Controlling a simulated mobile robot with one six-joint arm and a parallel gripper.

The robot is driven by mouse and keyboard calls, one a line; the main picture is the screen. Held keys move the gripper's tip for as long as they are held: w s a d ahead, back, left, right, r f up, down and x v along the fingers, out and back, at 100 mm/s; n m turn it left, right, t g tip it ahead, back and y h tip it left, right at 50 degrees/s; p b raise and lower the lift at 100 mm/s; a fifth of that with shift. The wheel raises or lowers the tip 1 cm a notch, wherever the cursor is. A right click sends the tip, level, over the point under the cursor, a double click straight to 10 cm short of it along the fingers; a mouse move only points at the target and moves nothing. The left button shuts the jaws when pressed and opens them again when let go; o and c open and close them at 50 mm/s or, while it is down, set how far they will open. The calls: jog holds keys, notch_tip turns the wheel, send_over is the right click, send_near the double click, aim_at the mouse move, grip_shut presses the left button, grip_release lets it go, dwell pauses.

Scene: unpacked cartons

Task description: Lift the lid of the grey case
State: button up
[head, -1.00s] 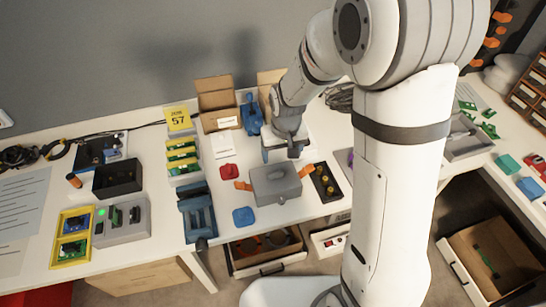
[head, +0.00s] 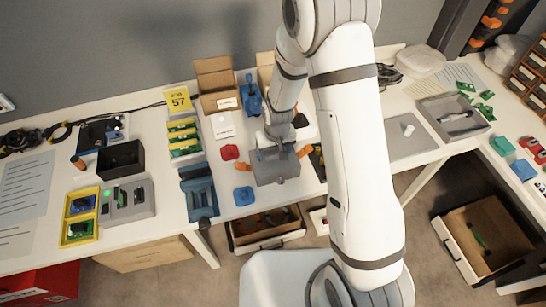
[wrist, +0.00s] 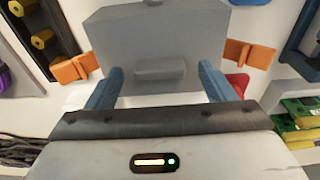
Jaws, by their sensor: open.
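The grey case (head: 280,169) sits on the white bench with its lid down, between two orange pieces. In the wrist view the case (wrist: 155,38) fills the top middle, with a small raised grip (wrist: 160,72) on its near side. My gripper (wrist: 161,72) is open and empty. Its two blue fingers stand apart, one on either side of the raised grip in the picture; I cannot tell whether they touch the case. In the head view my gripper (head: 280,142) is at the back edge of the case, and my arm hides part of the area to its right.
A red piece (head: 229,152) and a blue piece (head: 243,196) lie left of the case. A blue fixture (head: 199,199) stands further left. Open cartons (head: 216,86) stand behind. A drawer (head: 268,235) is open below the bench.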

aim_at(275, 154)
jog(key=shift+f, duration=0.1)
jog(key=c, duration=1.1)
notch_tip(275, 154, up, 10)
jog(key=shift+r+b, duration=0.1)
jog(key=shift+b, duration=0.65)
